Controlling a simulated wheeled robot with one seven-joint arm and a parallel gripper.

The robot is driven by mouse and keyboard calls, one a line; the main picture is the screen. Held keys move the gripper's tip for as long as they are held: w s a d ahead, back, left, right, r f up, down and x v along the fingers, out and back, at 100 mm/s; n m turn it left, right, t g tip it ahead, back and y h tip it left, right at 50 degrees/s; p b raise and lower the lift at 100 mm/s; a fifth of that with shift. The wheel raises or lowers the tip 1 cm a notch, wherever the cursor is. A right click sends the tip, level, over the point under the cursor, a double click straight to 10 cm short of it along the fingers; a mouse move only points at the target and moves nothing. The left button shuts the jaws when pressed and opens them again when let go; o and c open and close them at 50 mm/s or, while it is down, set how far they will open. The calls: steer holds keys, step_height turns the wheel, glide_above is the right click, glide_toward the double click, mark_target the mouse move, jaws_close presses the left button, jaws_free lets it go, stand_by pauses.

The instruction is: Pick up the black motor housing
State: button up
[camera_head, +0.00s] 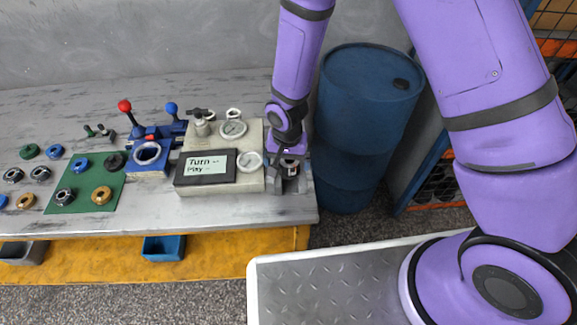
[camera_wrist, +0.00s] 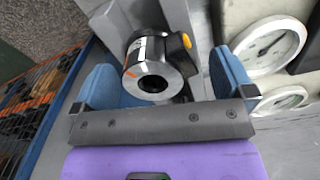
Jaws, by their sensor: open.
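The black motor housing (camera_wrist: 181,53) shows in the wrist view as a short cylinder with a silver ring face, a dark bore and a small yellow part on its right side. It sits at a grey block-like holder (camera_wrist: 190,15). My gripper (camera_wrist: 164,80) is open, with one blue finger pad to the left of the housing and one to its right. Gaps show between the pads and the housing. In the head view, my gripper (camera_head: 288,160) is over the right end of the bench and hides most of the housing.
A pale gauge block (camera_head: 222,185) with dials and a sign stands just left of my gripper. The dials (camera_wrist: 270,45) lie close to the right finger. A blue barrel (camera_head: 365,100) stands right of the bench (camera_head: 230,212). Several rings lie around a green mat (camera_head: 82,205).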

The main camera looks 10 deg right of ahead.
steer(key=c, duration=1.3)
steer(key=shift+r, duration=0.45)
step_height(320, 180, up, 3)
steer(key=shift+f, duration=0.1)
steer(key=s, duration=0.5)
steer(key=s+r, duration=0.1)
steer(key=s, duration=1)
steer(key=shift+a+r, duration=0.15)
steer(key=shift+a, duration=0.1)
steer(key=shift+r, duration=0.15)
